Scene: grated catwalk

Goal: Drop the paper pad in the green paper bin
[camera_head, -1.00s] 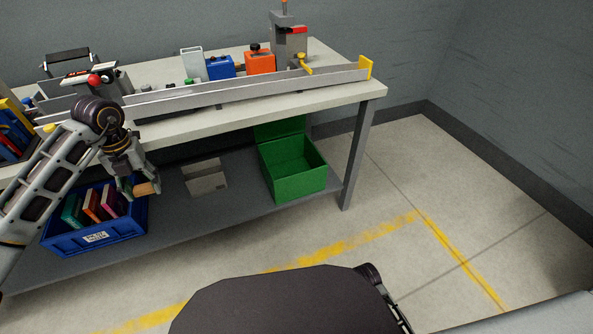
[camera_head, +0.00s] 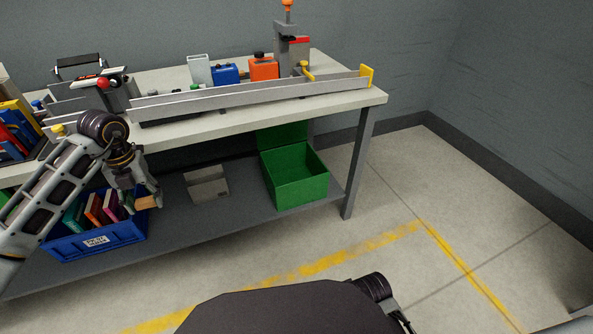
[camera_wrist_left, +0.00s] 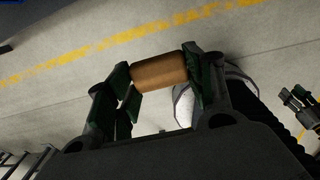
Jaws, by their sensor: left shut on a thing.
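My left gripper (camera_head: 140,200) is shut on a brown, rounded piece, which I take as the paper pad (camera_head: 148,202). It holds the pad in front of the lower shelf, by the right end of the blue crate. In the left wrist view the pad (camera_wrist_left: 159,71) lies across between the two fingers, with floor behind it. The green paper bin (camera_head: 302,194) stands open on the lower shelf, to the right of the gripper, its lid raised at the back. Part of my right gripper (camera_wrist_left: 298,98) seems to show at the wrist view's right edge, too small to judge.
The blue crate (camera_head: 78,246) with several coloured books is on the shelf at left. A small grey box (camera_head: 207,185) sits between crate and bin. The workbench top (camera_head: 220,121) overhangs the shelf; its leg (camera_head: 357,165) stands right of the bin. Floor in front is clear.

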